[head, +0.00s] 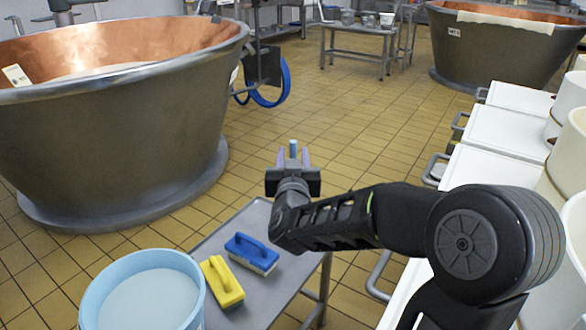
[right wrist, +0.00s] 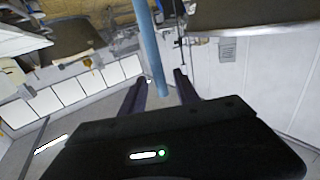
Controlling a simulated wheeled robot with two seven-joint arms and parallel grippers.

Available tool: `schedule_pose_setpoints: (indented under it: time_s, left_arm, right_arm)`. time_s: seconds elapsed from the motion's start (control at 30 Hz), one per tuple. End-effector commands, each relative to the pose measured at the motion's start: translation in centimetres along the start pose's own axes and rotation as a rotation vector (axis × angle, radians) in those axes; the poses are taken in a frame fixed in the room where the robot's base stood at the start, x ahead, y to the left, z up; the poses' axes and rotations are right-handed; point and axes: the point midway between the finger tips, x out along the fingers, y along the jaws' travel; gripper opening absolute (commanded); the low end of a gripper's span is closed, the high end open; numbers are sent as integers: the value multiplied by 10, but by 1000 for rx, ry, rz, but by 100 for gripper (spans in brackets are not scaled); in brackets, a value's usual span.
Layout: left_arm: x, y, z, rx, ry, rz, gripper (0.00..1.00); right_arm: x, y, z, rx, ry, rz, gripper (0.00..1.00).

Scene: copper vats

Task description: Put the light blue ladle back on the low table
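The light blue ladle (head: 293,148) is in my right gripper (head: 293,158). The top end of its handle stands upright between the fingers. In the right wrist view the handle (right wrist: 149,45) runs between the fingertips (right wrist: 162,80) and out at the top edge. The ladle's bowl is not visible. The right gripper is beyond the far end of a low grey table (head: 232,222), above it. My left gripper is not in view.
On the grey table lie a blue brush (head: 251,252) and a yellow brush (head: 221,282); a light blue bucket (head: 190,270) is at its left. A copper vat (head: 110,140) stands left. White lidded containers (head: 490,168) line the right. Tiled floor ahead is clear.

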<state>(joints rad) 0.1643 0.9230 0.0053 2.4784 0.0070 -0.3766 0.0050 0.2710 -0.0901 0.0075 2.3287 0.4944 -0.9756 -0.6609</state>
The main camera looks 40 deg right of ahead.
Motion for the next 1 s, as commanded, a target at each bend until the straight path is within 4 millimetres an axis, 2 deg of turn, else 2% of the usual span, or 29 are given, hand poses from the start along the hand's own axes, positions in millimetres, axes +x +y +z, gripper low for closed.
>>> schedule_pose_setpoints:
  time_s: [0.03, 0.2, 0.4, 1.0]
  left_arm:
    - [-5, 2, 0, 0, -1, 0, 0]
    - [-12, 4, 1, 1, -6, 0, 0]
    - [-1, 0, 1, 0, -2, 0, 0]
    - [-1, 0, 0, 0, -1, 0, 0]
  right_arm:
    - [-12, 0, -3, 0, 0, -2, 37]
    - [-47, 0, -3, -1, 1, -2, 37]
    - [-72, 0, 1, 0, 2, -1, 37]
    - [-75, 0, 0, -1, 0, 0, 37]
